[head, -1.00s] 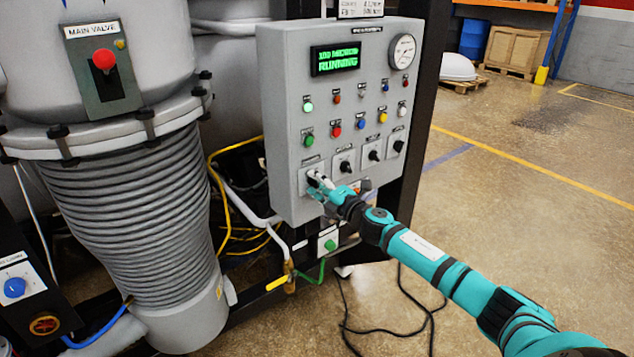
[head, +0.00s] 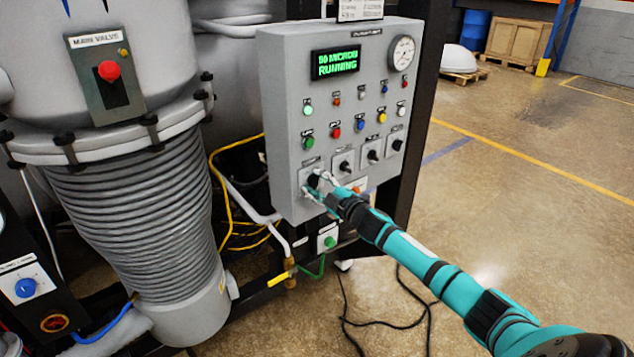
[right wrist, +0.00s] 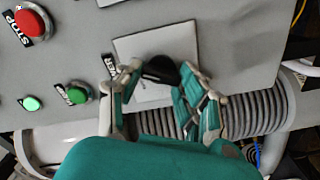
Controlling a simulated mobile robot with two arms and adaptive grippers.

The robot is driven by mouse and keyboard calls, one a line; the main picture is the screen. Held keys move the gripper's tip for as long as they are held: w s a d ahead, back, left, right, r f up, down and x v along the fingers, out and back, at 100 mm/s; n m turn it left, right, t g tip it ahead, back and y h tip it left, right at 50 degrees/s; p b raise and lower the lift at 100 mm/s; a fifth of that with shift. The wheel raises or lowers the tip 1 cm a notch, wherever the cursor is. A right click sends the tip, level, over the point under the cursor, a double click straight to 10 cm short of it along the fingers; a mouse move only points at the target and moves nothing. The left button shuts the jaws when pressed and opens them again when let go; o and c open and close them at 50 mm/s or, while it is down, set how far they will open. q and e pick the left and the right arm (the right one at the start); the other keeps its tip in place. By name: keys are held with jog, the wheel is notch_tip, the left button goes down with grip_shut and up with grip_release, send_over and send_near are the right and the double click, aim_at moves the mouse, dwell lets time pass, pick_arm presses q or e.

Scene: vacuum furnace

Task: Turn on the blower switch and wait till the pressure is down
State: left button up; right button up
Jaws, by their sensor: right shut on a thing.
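The blower switch is a black rotary knob (head: 313,180) on a light plate at the lower left of the grey control panel (head: 280,110). The knob also shows in the right wrist view (right wrist: 160,69), and the label beside it is partly hidden. My right gripper (head: 317,182) is at the knob, with one finger on each side of it in the right wrist view (right wrist: 161,75). It is shut on the knob. The green display (head: 335,62) reads "10 MICRON RUNNING". A round gauge (head: 402,53) sits to its right; its reading is too small to tell. My left gripper is out of view.
Three more black knobs stand in a row to the right of the blower switch. Coloured lamps and buttons (head: 336,133) sit above. The main valve box (head: 108,75) with a red button is at the left.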

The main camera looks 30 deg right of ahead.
jog(key=shift+f, duration=0.1)
dwell(0.4)
jog(key=o, duration=1.2)
jog(key=shift+c, duration=0.2)
jog(key=shift+s, duration=0.1)
jog(key=s+d, duration=0.1)
jog(key=s, duration=1.1)
jog(key=shift+w, duration=0.1)
